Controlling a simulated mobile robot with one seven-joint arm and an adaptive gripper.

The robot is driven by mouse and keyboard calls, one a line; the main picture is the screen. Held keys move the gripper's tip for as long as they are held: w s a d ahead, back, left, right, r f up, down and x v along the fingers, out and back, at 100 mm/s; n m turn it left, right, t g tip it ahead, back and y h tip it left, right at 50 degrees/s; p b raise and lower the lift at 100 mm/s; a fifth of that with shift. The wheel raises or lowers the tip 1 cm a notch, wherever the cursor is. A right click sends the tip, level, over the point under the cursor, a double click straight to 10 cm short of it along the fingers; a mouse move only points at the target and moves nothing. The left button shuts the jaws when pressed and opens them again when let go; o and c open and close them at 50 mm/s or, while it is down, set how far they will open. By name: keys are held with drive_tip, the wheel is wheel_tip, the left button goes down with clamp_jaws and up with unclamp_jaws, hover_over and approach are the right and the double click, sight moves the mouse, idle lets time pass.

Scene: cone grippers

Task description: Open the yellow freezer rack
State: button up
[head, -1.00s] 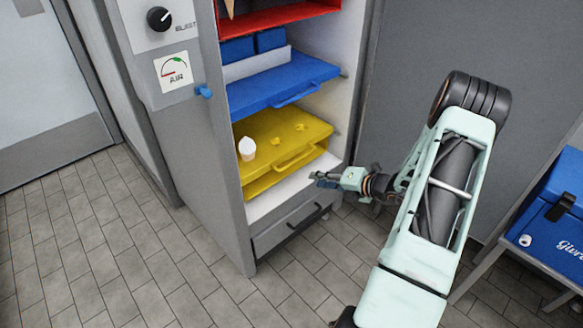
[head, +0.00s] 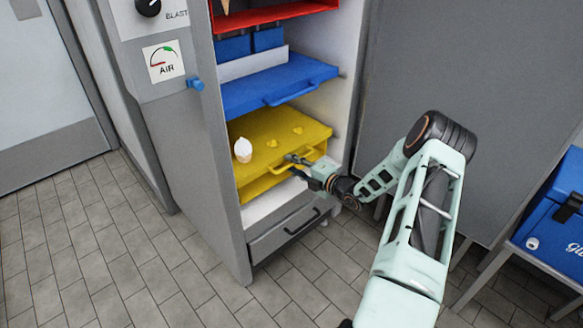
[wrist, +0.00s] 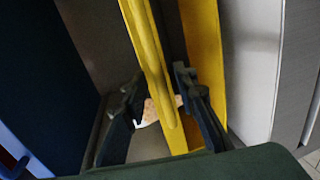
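The yellow freezer rack (head: 262,142) is a shelf-like tray low in the open cabinet, with a bar handle (head: 312,161) along its front edge. My gripper (head: 291,165) is at this handle. In the wrist view, the yellow handle (wrist: 151,62) runs between the two dark fingers of my gripper (wrist: 157,82). The fingers stand apart on either side of it, with a gap visible, so the gripper looks open around the bar. Part of the handle is hidden behind the fingers in the head view.
A white ice cream (head: 242,150) stands on the yellow rack. A blue rack (head: 275,83) is above it and a red one (head: 270,18) higher. A grey drawer (head: 288,236) is below. A blue cooler (head: 556,215) stands at the right. The tiled floor at the left is clear.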

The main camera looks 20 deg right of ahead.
drive_tip(key=shift+w+a, duration=0.15)
drive_tip(key=shift+w, duration=0.3)
drive_tip(key=shift+c, duration=0.3)
clamp_jaws()
